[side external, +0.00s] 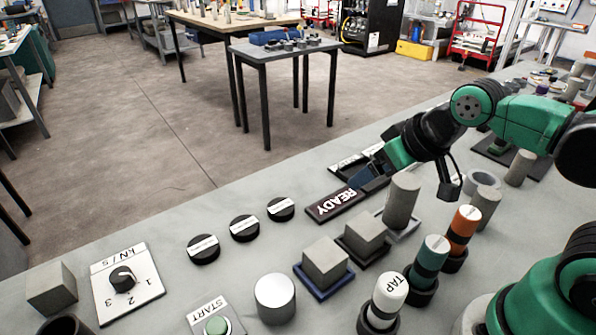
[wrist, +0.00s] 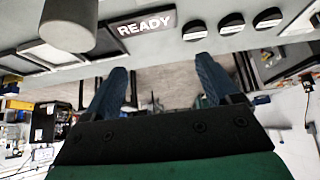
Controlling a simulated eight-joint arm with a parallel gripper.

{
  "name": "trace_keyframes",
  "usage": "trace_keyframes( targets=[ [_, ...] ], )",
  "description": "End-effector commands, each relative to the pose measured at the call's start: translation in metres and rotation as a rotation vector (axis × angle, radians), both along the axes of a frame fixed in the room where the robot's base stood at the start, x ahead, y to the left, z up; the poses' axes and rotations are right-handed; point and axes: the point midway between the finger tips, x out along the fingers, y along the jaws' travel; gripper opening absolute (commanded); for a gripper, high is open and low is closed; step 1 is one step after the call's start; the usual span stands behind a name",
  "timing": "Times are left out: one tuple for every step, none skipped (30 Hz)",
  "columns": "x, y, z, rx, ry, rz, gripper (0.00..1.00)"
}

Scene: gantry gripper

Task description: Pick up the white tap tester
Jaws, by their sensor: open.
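The white tap tester (side external: 388,292) is a short upright cylinder with a white top marked TAP. It stands in a dark round holder at the front of the bench in the side view, and it does not show in the wrist view. My gripper (side external: 367,178) is near the READY sign at the bench's far edge, well behind the tester. In the wrist view its two blue fingers (wrist: 161,66) are apart with nothing between them.
A teal tester (side external: 431,257) and an orange tester (side external: 463,228) stand in a row behind the white one. A tall grey cylinder (side external: 402,200) stands near my gripper. Concrete cubes (side external: 325,262), a metal cylinder (side external: 274,298) and a READY sign (side external: 335,204) are left of the row.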

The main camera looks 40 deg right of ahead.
Motion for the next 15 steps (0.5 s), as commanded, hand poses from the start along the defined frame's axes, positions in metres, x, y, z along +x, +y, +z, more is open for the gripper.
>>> trace_keyframes(
  targets=[
    [-0.004, 0.009, -0.002, 0.020, 0.030, 0.005, 0.82],
    [-0.007, 0.016, -0.004, 0.037, 0.058, 0.005, 0.82],
    [-0.015, 0.028, -0.007, 0.063, 0.108, 0.002, 0.82],
    [-0.022, 0.038, -0.009, 0.082, 0.153, -0.002, 0.82],
    [-0.030, 0.047, -0.012, 0.098, 0.202, -0.010, 0.82],
    [-0.042, 0.059, -0.014, 0.113, 0.271, -0.025, 0.82],
    [-0.051, 0.067, -0.016, 0.118, 0.323, -0.038, 0.82],
    [-0.061, 0.074, -0.017, 0.120, 0.370, -0.053, 0.82],
    [-0.073, 0.081, -0.018, 0.114, 0.428, -0.075, 0.82],
    [-0.081, 0.086, -0.019, 0.106, 0.466, -0.092, 0.82],
    [-0.089, 0.089, -0.019, 0.097, 0.499, -0.107, 0.82],
    [-0.097, 0.092, -0.019, 0.085, 0.533, -0.127, 0.82],
    [-0.103, 0.094, -0.019, 0.075, 0.555, -0.141, 0.82],
    [-0.107, 0.095, -0.019, 0.066, 0.572, -0.153, 0.82],
    [-0.111, 0.096, -0.019, 0.057, 0.588, -0.166, 0.82]
  ],
)
